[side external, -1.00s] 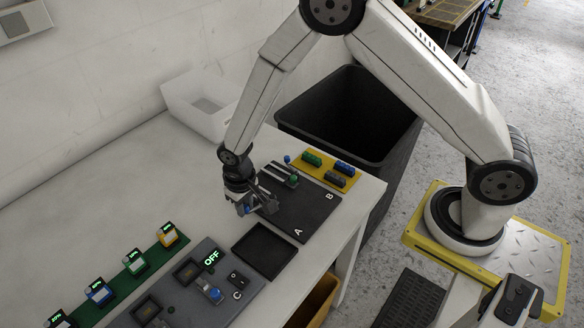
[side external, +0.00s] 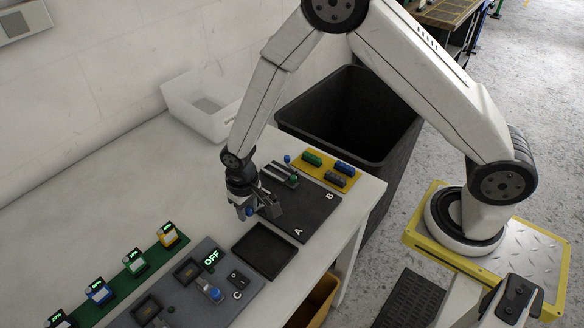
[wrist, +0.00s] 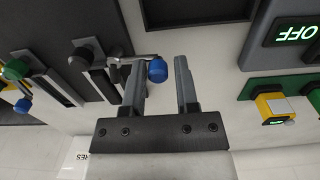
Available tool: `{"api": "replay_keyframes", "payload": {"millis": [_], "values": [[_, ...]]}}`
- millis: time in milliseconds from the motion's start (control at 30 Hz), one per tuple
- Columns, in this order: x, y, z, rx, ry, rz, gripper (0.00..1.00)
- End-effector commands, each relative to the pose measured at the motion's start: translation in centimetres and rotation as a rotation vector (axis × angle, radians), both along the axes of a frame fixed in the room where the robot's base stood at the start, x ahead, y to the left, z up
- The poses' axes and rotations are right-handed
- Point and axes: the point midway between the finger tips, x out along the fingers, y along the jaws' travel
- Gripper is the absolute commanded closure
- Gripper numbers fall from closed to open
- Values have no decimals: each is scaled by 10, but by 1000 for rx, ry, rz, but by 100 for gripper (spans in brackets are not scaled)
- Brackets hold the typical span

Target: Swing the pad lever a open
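The dark pad board (side external: 305,212) lies on the bench with letters A and B printed on it. In the wrist view, a lever with a blue knob (wrist: 157,70) on a thin metal arm sticks out from the dark board; I take it as pad lever a. The knob also shows beside my gripper in the side view (side external: 250,211). My gripper (wrist: 160,62) is open, with the knob between its fingers and closer to the left one. Whether a finger touches it, I cannot tell. In the side view my gripper hides part of the lever.
A yellow tray (side external: 327,170) with several coloured blocks sits behind the board. A black shallow tray (side external: 264,250) and a grey panel reading OFF (side external: 211,258) are at the front. A white bin (side external: 200,104) stands at the back, a large dark bin (side external: 348,117) beyond the bench.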

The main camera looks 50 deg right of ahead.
Motion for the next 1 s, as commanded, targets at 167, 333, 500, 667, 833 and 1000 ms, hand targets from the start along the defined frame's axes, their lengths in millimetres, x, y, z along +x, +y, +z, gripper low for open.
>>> {"api": "replay_keyframes", "payload": {"millis": [167,333,500,667,833,1000], "values": [[-5,-3,4,-6,15,-2,47],[-3,-3,17,-4,9,-1,47],[-2,-2,30,-3,6,-1,47],[-1,-2,40,-2,4,-1,47],[-1,-2,44,-2,5,-1,47],[-1,-2,45,-2,4,-1,47]]}}
